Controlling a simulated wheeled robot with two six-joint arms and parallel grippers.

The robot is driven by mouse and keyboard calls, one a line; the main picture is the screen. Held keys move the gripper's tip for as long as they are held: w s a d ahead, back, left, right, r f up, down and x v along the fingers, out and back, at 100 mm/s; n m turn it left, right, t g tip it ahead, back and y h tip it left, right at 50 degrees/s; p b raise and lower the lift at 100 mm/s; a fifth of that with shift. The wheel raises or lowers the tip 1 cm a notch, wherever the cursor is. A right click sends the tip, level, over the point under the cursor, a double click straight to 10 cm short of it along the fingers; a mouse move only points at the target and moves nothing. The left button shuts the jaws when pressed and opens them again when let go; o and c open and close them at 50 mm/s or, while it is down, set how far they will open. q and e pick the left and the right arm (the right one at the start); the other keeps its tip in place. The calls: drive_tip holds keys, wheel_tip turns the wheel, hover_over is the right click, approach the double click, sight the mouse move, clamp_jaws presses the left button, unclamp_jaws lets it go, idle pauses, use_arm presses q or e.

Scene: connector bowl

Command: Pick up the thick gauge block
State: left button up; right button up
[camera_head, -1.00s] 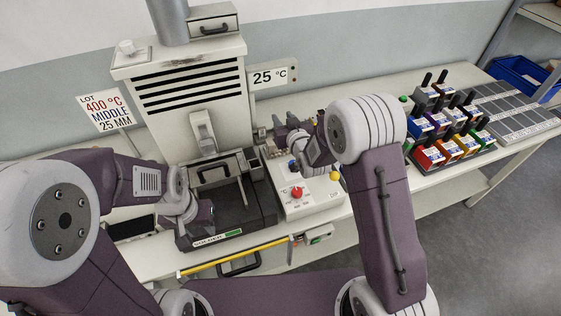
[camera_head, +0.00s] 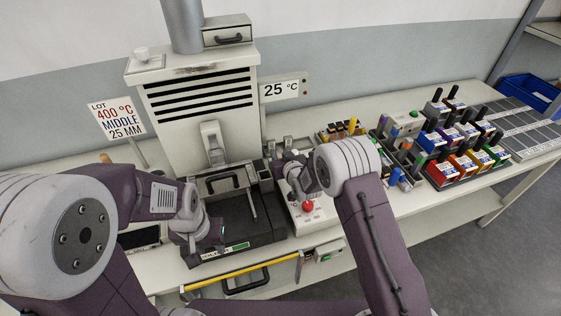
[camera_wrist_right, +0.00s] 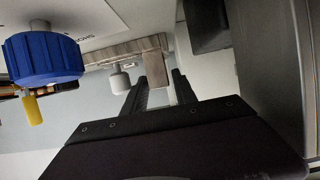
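In the right wrist view, a plain grey-brown rectangular block (camera_wrist_right: 157,69) stands in front of a pale stepped rack (camera_wrist_right: 120,50). I take it for a gauge block; its thickness is hard to judge. My right gripper (camera_wrist_right: 160,82) is open, with the block framed in the gap between its fingertips. I cannot tell whether they touch it. In the head view my right gripper (camera_head: 290,168) is by the control box, its tips partly hidden. My left gripper (camera_head: 207,236) is at the front left of the dark press tray (camera_head: 225,212); its fingers are unclear.
The control box has a red knob (camera_head: 308,206). A blue knob (camera_wrist_right: 42,58) and a white knob (camera_wrist_right: 122,80) are close to the right gripper. A rack of coloured blocks (camera_head: 455,150) stands to the right. A yellow bar (camera_head: 240,273) runs along the bench front.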

sight(279, 152)
drive_tip(key=b+x, duration=0.1)
drive_tip(key=x, duration=0.2)
drive_tip(key=shift+w, duration=0.25)
clamp_jaws()
idle(1.1)
